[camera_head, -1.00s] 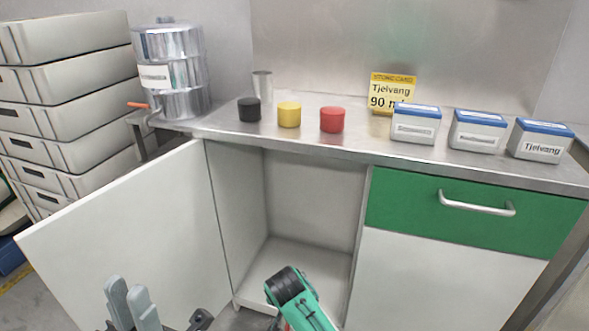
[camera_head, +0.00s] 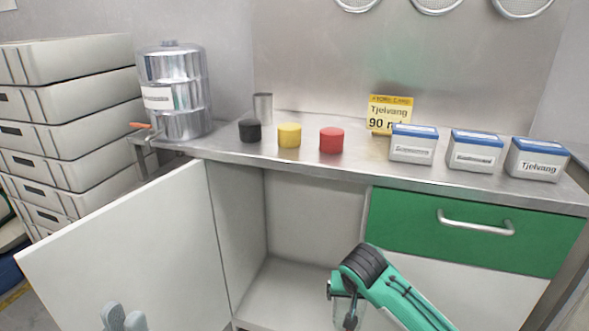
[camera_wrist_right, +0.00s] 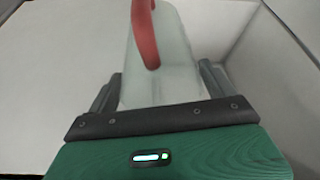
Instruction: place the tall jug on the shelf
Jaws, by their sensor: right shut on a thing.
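The tall jug (camera_wrist_right: 160,65) is pale and translucent with a red handle in the right wrist view. My right gripper (camera_wrist_right: 162,90) is shut on it, with one finger on each side. In the head view my green right arm hides most of the jug; a clear part (camera_head: 344,312) shows below the wrist, in front of the open cupboard. The shelf (camera_head: 285,290) is the pale cupboard floor, and its visible part is bare. I cannot tell whether the jug touches it. My left gripper (camera_head: 123,318) shows only its grey fingertips at the bottom edge, and its opening is unclear.
The open cupboard door (camera_head: 130,250) stands to the left. The green drawer (camera_head: 475,230) is shut on the right. Black, yellow and red pots (camera_head: 331,141), a metal cup and blue-lidded boxes (camera_head: 476,152) stand on the steel counter (camera_head: 220,146). Stacked crates (camera_head: 70,130) are at far left.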

